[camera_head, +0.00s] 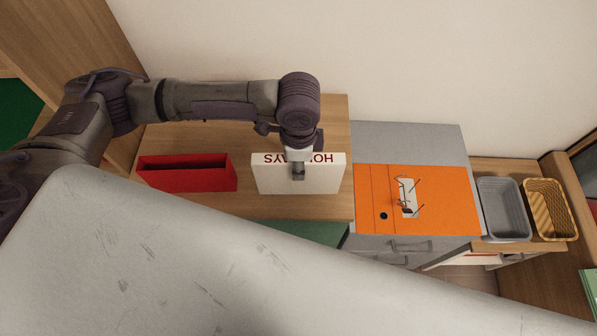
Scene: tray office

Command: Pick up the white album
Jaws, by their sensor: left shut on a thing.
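The white album (270,181) stands on the wooden surface in the middle of the head view. Red letters reading "HOLIDAYS" run upside down along its top edge, partly covered by my gripper. My left gripper (298,174) comes down from above and is shut on the album near the middle of its upper edge. I cannot tell whether the album's bottom touches the surface. My right gripper is not in view.
A red open box (188,174) stands left of the album. An orange binder (440,200) lies on a grey cabinet (410,137) close on the right. A grey basket (504,232) and a yellow basket (552,232) sit farther right. A wall rises behind.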

